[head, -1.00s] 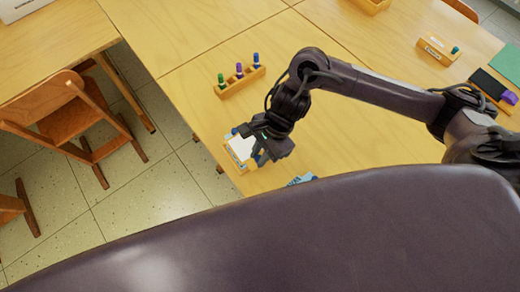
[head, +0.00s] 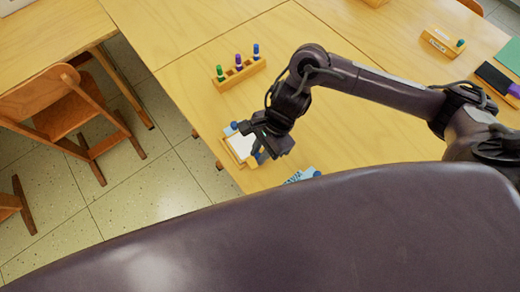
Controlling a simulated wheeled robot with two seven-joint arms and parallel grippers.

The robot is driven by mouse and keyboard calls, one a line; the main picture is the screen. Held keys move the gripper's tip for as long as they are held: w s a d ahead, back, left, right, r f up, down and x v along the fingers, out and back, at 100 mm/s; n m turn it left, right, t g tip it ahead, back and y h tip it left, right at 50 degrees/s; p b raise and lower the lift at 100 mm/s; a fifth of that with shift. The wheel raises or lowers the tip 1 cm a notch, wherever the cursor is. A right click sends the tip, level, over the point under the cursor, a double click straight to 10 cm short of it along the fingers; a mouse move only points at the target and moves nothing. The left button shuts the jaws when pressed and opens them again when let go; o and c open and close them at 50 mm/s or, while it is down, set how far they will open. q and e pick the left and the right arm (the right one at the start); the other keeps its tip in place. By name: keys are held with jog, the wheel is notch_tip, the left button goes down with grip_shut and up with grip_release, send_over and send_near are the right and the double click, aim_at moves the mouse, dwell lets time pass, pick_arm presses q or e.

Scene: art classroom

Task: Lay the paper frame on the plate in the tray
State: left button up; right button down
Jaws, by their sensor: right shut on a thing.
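My right gripper (head: 254,138) is low over the near left corner of the table, at the small wooden tray (head: 229,155). It is shut on the paper frame, which I can hardly make out behind the jaws. A white sheet-like surface (head: 241,146) shows in the tray beside the fingers; I cannot tell whether it is the plate or part of the frame. Blue bits show at the tray's far edge and right side. Whether the frame touches the plate is hidden. My left gripper is not in view.
A wooden rack (head: 240,75) with green, purple and blue pegs stands beyond the tray. A blue lettered item (head: 301,176) lies to the right, partly hidden by my body. A chair (head: 70,105) stands left.

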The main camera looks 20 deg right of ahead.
jog(key=shift+a+b, duration=0.1)
jog(key=shift+b, duration=0.2)
dwell(0.4)
jog(key=shift+f+b, duration=0.2)
jog(key=shift+b, duration=1.2)
dwell(1.4)
dwell(0.3)
jog(key=c, duration=1.2)
grip_release()
jog(key=shift+c, duration=0.2)
jog(key=shift+o, duration=0.5)
jog(key=shift+o, duration=0.7)
